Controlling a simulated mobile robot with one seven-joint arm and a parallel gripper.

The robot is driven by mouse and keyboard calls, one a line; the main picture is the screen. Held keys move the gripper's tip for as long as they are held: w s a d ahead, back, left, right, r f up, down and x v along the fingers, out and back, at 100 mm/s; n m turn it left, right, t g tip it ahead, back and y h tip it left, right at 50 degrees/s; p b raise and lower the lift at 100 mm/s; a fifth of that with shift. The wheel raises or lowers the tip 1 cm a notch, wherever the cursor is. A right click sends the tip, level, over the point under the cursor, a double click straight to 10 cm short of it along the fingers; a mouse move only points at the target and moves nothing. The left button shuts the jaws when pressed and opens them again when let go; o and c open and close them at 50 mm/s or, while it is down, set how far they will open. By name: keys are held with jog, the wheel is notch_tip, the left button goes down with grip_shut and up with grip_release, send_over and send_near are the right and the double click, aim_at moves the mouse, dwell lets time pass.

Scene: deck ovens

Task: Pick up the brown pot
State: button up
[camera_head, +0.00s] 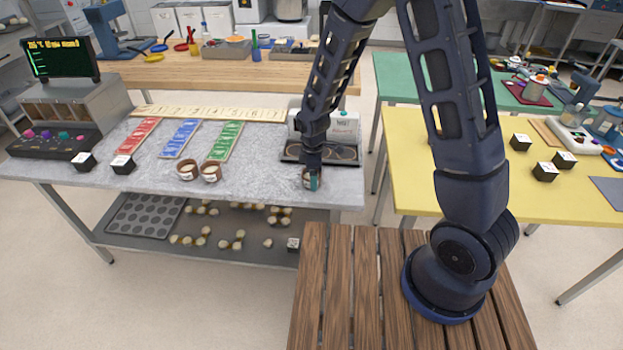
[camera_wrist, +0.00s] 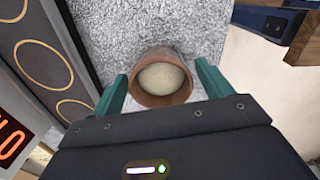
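A small brown pot (camera_wrist: 160,78) with a pale filling stands upright on the speckled grey table. In the wrist view it sits between the two green fingers of my gripper (camera_wrist: 161,72). The fingers are spread on either side of it, with a narrow gap at each side. In the head view my gripper (camera_head: 312,183) is low at the table's front right, and the pot (camera_head: 306,180) is partly hidden by a finger. Two similar brown pots, (camera_head: 187,172) and (camera_head: 210,173), stand side by side farther left.
Red, blue and green strips (camera_head: 180,138) lie farther left. A lower shelf (camera_head: 150,243) holds a muffin tray and several pale pieces. A yellow table (camera_head: 405,165) stands right.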

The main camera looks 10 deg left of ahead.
jog(key=c, duration=0.9)
jog(key=shift+o, duration=0.2)
jog(key=shift+r, duration=0.1)
notch_tip(320, 180, up, 20)
